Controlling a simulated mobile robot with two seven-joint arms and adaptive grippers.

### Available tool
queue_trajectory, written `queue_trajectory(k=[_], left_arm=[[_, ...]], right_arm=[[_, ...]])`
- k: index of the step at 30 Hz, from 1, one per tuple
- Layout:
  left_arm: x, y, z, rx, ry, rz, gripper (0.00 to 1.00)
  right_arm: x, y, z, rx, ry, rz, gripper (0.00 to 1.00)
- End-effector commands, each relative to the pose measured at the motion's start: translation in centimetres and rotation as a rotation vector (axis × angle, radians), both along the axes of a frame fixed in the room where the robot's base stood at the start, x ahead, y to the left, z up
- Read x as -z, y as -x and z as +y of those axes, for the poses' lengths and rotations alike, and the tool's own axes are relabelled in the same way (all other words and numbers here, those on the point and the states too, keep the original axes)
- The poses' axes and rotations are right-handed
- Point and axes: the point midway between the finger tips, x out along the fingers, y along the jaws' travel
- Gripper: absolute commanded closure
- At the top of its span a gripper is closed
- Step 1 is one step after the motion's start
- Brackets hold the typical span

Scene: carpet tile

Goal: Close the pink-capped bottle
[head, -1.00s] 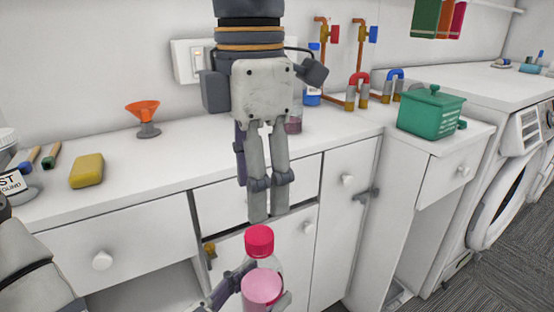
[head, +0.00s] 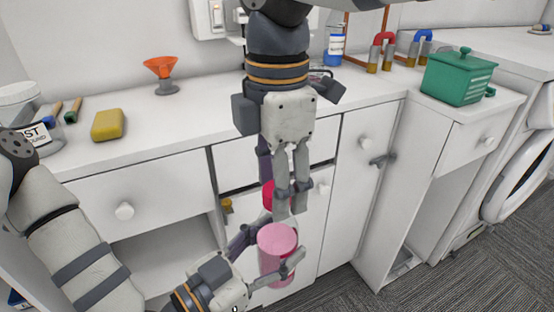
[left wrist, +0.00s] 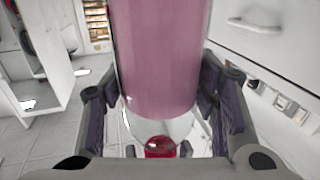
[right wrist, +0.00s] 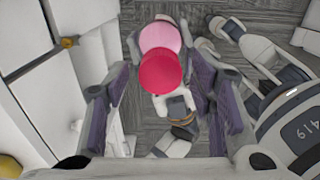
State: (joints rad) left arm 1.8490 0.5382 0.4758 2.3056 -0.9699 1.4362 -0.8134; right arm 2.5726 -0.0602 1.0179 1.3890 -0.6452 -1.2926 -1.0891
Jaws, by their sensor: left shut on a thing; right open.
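The pink-red cap (head: 267,195) is at the neck end, partly hidden by my right fingers. It also shows in the left wrist view (left wrist: 160,147) and the right wrist view (right wrist: 160,73). My right gripper (head: 290,212) is open, pointing down, its fingers either side of the cap. Cap tightness cannot be told.
The white counter behind holds a yellow sponge (head: 108,125), an orange funnel (head: 161,70) and a green lidded box (head: 458,78). White drawers and cabinet doors with knobs (head: 124,211) stand close behind the grippers. Carpeted floor (head: 400,285) is free at lower right.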

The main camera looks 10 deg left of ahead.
Motion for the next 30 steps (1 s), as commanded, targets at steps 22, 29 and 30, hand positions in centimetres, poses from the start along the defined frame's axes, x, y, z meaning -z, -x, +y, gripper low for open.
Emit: queue_trajectory(k=[22,29,30], left_arm=[[-0.14,-0.02,-0.02,0.000,0.002,-0.004,1.00],[-0.15,-0.04,-0.02,0.000,0.002,-0.004,1.00],[-0.15,-0.03,-0.03,0.000,0.002,-0.004,1.00]], right_arm=[[0.07,0.03,0.03,0.107,0.002,-0.004,1.00],[0.11,-0.01,-0.04,0.986,0.001,-0.009,1.00],[0.12,-0.01,-0.05,1.130,0.000,-0.009,1.00]])
